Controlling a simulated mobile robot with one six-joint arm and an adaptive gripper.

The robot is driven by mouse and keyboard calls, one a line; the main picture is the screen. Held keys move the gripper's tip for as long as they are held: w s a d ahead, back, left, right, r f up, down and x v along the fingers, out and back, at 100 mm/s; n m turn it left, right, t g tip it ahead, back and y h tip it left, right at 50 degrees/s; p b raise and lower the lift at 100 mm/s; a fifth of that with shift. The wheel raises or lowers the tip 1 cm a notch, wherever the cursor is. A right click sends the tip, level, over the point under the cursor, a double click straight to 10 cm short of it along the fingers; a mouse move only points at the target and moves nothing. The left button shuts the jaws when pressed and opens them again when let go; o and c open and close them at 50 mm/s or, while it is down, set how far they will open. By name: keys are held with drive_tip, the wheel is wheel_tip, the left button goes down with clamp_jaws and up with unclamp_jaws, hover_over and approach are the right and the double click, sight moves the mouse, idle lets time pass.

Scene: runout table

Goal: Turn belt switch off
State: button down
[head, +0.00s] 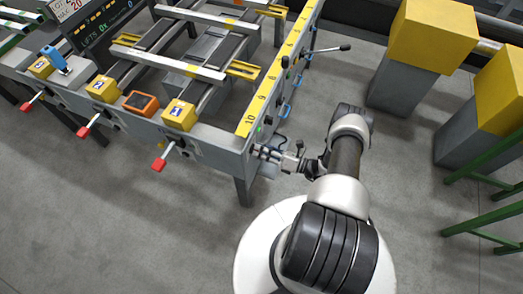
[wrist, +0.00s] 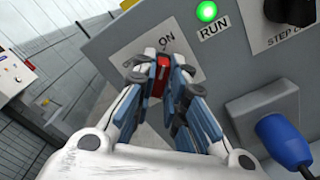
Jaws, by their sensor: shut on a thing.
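The belt switch (wrist: 161,72) shows as a red part between the fingertips in the wrist view. It sits on a pale plate with "ON" printed above it, on a grey control panel (wrist: 128,25). My gripper (wrist: 160,84) is shut on the switch, and its fingers hide most of it. The switch's exact angle and the rest of the plate's lettering are hard to tell. In the head view my gripper (head: 268,154) is at the end face of the runout table (head: 215,150); the switch is too small to make out there.
A green lamp (wrist: 206,11) marked "RUN" is lit right of the switch. A black knob (wrist: 290,10) marked "STEP" and a blue plug (wrist: 284,140) in a grey socket lie farther right. Yellow-topped grey posts (head: 432,40) stand right of my arm.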

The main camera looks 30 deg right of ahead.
drive_tip(key=shift+n, duration=0.4)
drive_tip(key=n+b, duration=0.1)
drive_tip(key=n, duration=0.4)
drive_tip(key=n+b, duration=0.2)
drive_tip(key=n, duration=0.4)
drive_tip(key=n+b, duration=0.2)
drive_tip(key=n, duration=0.3)
drive_tip(key=shift+s+a+n, duration=0.2)
drive_tip(key=shift+a+n, duration=0.05)
drive_tip(key=shift+n, duration=0.45)
drive_tip(key=c, duration=1.6)
unclamp_jaws()
